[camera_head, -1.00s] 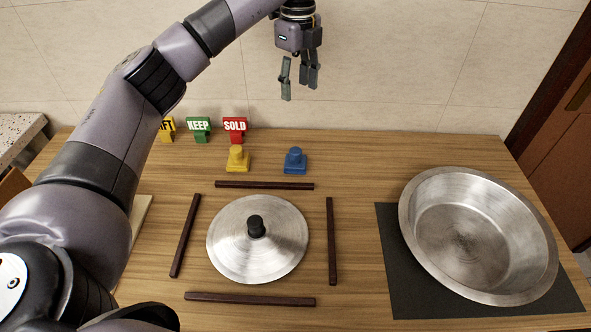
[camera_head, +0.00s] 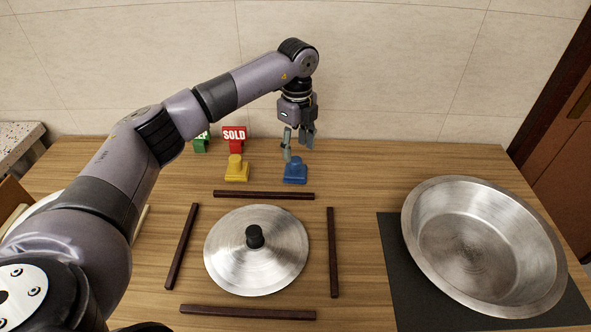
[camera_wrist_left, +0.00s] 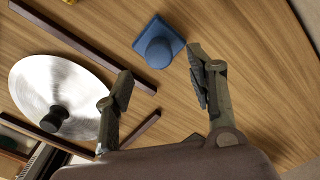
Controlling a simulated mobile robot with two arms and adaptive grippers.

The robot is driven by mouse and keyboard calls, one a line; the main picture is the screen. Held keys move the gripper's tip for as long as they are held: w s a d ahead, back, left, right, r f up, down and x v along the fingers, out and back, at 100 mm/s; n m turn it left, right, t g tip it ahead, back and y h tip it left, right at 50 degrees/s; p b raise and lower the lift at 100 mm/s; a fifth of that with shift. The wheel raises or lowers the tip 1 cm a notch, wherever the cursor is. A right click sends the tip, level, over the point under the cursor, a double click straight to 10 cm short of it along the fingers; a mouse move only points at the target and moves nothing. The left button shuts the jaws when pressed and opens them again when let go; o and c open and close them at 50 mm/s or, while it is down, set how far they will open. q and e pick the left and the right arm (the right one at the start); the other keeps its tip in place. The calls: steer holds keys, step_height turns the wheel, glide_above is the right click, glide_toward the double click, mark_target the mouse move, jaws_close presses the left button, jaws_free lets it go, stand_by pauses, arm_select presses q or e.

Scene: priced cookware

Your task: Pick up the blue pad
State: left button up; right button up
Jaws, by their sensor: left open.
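The blue pad (camera_head: 295,173) is a square base with a round knob on top. It stands upright on the wooden table behind the lid, right of a yellow pad of like shape. My left gripper (camera_head: 299,152) is open and points down just above and behind the blue pad, its fingers partly overlapping the knob's top in the head view. In the left wrist view the blue pad (camera_wrist_left: 159,43) lies beyond and between the open fingers (camera_wrist_left: 161,72), apart from them. Nothing is held. My right gripper is not in view.
The yellow pad (camera_head: 237,170) stands close to the left. A red SOLD sign (camera_head: 235,138) and a partly hidden green sign (camera_head: 201,143) stand behind. A metal lid (camera_head: 257,267) lies among dark wooden strips (camera_head: 264,195). A steel basin (camera_head: 483,250) sits on a dark mat (camera_head: 400,290) at right.

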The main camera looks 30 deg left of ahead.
mark_target(295, 159)
arm_select(q)
steer(key=shift+a+f+p, duration=0.15)
steer(key=shift+f+p, duration=0.1)
steer(key=shift+f, duration=1.1)
steer(key=shift+a+f+p, duration=0.15)
steer(key=shift+f+p, duration=0.1)
steer(key=shift+f, duration=1.1)
steer(key=shift+c, duration=0.3)
jaws_close()
